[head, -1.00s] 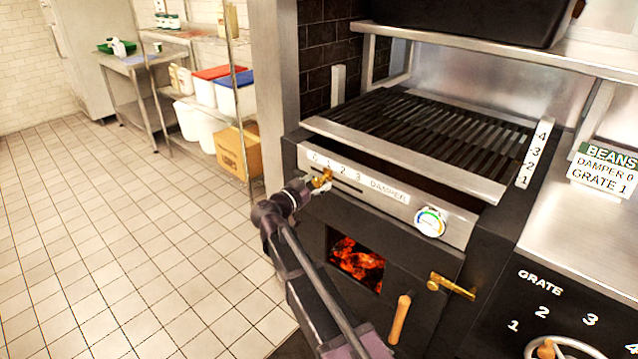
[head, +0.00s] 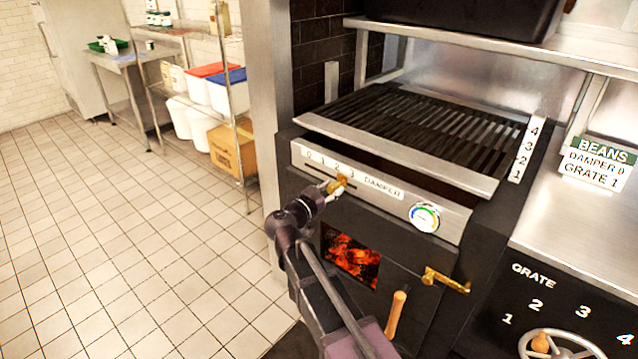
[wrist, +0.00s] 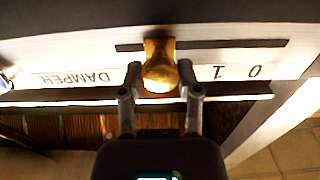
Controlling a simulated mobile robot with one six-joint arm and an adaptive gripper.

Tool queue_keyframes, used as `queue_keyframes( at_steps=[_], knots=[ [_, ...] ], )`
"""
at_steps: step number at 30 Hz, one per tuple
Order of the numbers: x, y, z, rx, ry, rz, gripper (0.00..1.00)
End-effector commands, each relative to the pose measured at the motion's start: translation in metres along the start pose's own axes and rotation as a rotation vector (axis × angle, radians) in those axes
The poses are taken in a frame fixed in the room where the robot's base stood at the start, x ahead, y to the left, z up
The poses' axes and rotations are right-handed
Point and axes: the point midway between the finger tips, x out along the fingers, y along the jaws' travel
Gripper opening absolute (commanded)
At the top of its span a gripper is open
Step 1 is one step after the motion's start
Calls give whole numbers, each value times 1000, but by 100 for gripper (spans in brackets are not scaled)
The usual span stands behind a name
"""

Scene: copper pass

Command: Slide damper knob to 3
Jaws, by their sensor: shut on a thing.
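The brass damper knob (head: 342,181) sits in the slot of the grill's steel front panel, below the printed numbers 0 to 3. In the head view it stands near the 2 and 3, towards the right part of the scale; its exact mark is hard to tell. My gripper (head: 335,187) is shut on it. In the wrist view, the knob (wrist: 160,72) is between the two fingers, with the panel upside down. There 1 and 0 show to its right and the DAMPER label (wrist: 75,77) to its left; 2 and 3 are hidden.
A round gauge (head: 424,217) is on the panel to the right. Below are a glowing firebox window (head: 350,256), a brass latch (head: 445,281) and a wooden handle (head: 396,315). A card (head: 598,165) reads BEANS, DAMPER 0, GRATE 1. Tiled floor at left is clear.

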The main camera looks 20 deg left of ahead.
Motion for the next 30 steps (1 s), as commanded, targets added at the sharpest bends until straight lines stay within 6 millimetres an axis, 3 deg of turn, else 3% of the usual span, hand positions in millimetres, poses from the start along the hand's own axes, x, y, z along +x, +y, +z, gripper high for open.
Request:
queue_keyframes(
  at_steps=[1, 5, 16, 17, 20, 30],
  knots=[
    [-1, 16, 0, 0, 0, 3, 0],
    [0, 31, 0, 0, 1, 4, 0],
    [1, 37, 0, 0, -1, 9, 0],
    [1, 37, 0, 0, -1, 9, 50],
    [0, 37, 0, 0, -1, 8, 79],
    [0, 34, 0, 0, 0, 2, 79]
  ],
)
